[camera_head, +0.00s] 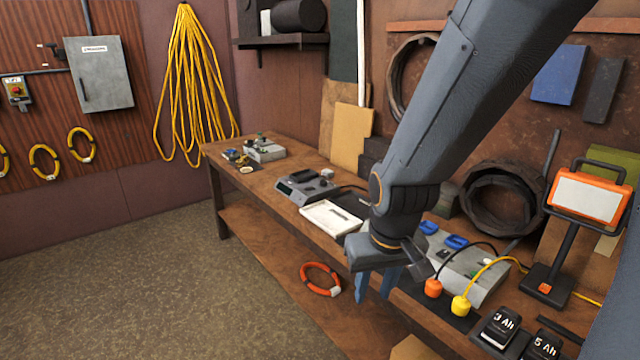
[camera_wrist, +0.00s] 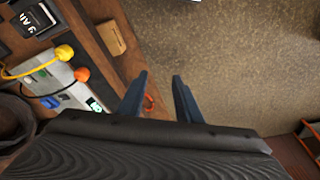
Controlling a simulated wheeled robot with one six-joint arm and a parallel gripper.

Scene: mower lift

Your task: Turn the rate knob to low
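My gripper (camera_head: 375,290) is open and empty, pointing down in front of the workbench's front edge. In the wrist view its two blue fingers (camera_wrist: 160,78) are apart with nothing between them. A grey box (camera_head: 487,285) with blue parts on top and orange and yellow plugs at its front stands on the bench, just right of my gripper. It also shows in the wrist view (camera_wrist: 22,78), left of the fingers, with a small green-lit display. My wrist hides part of the box in the head view. I cannot make out which small part is the rate knob.
Black battery packs (camera_head: 498,326) and an orange work lamp (camera_head: 588,200) stand to the right on the bench. A white tray (camera_head: 330,217) and a grey device (camera_head: 306,186) are to the left. An orange ring (camera_head: 320,278) lies below. The floor (camera_head: 130,260) left is clear.

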